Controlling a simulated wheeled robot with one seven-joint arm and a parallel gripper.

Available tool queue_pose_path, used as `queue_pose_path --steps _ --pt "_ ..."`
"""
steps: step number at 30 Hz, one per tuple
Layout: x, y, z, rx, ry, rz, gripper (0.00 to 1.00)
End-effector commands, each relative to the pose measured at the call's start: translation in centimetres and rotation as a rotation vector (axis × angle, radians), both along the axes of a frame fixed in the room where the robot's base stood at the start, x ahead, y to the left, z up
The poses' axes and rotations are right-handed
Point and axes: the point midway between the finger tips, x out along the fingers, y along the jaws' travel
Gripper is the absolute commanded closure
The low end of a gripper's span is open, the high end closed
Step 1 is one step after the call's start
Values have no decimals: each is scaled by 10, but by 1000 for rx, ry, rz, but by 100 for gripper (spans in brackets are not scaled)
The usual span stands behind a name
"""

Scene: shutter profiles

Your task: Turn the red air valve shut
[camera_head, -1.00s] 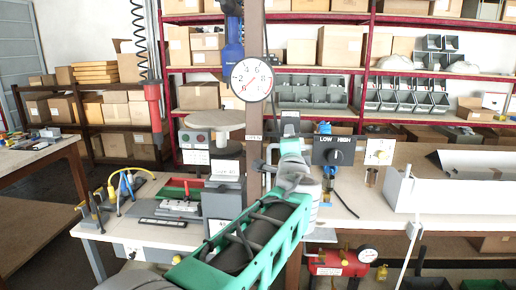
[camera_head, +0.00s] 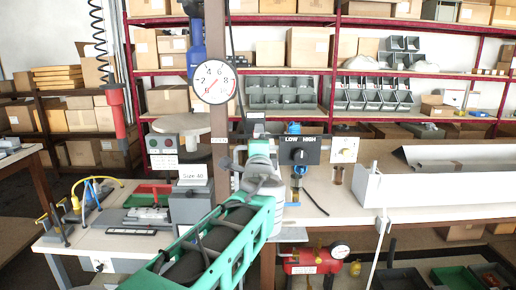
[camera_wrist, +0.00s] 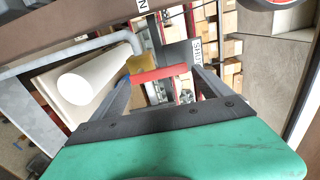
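The red valve handle (camera_wrist: 160,75) shows in the wrist view as a short red bar, with a brass-coloured valve body (camera_wrist: 148,63) just behind it on a grey pipe (camera_wrist: 85,52). My gripper (camera_wrist: 163,78) has its two dark fingers apart, one near each end of the bar. I cannot tell whether either finger touches it. A white label reading SHUT (camera_wrist: 197,50) is to the right of the handle; another label (camera_wrist: 142,5), cut off, is above. In the head view my green arm reaches to the post (camera_head: 221,115) and hides the handle.
A round gauge (camera_head: 215,82) hangs on the post. A LOW/HIGH switch box (camera_head: 299,150) and a white trough (camera_head: 440,190) are to the right on the bench. A red tank (camera_head: 312,262) is below.

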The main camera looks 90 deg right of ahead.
Motion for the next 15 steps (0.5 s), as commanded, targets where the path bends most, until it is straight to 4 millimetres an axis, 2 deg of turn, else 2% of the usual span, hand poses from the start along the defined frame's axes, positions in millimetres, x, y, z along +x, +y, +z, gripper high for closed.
queue_pose_path --steps 4,11,15 --pt "0 0 0 1 1 1 0" --pt "0 1 0 1 1 1 0" --pt "-1 19 -1 -2 2 -2 0"
